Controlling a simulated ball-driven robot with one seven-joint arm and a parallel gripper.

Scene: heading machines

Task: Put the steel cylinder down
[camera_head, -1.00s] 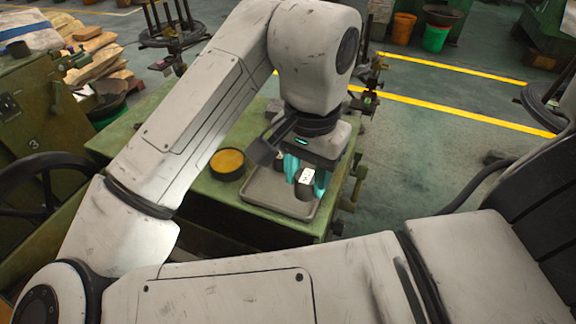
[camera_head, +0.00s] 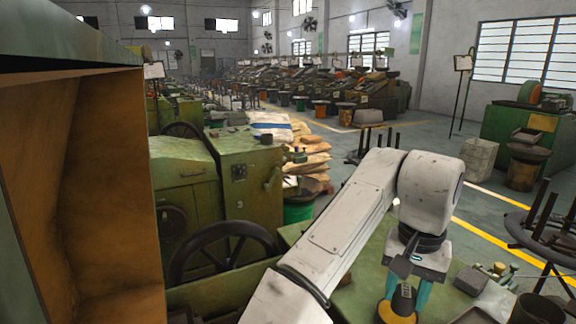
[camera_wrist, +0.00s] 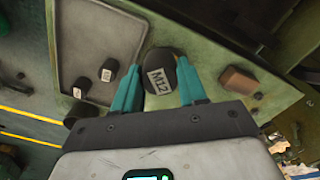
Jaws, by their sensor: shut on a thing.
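The steel cylinder (camera_wrist: 160,80), dark with a white M12 label, sits between the teal fingertips of my gripper (camera_wrist: 158,68) in the wrist view. My gripper is shut on it. Below it in the picture is a green tabletop, but the gap between cylinder and surface cannot be judged. In the head view my gripper (camera_head: 408,294) is low over the green bench, at the bottom of the picture. The cylinder cannot be made out clearly there. A round yellow-topped dish (camera_head: 397,312) shows at the fingers.
A grey tray (camera_wrist: 75,20) with small labelled cylinders lies left of my gripper in the wrist view. A brown block (camera_wrist: 238,80) lies on the right. Bare green bench (camera_wrist: 205,40) lies between. A handwheel (camera_head: 225,250) stands left of my arm.

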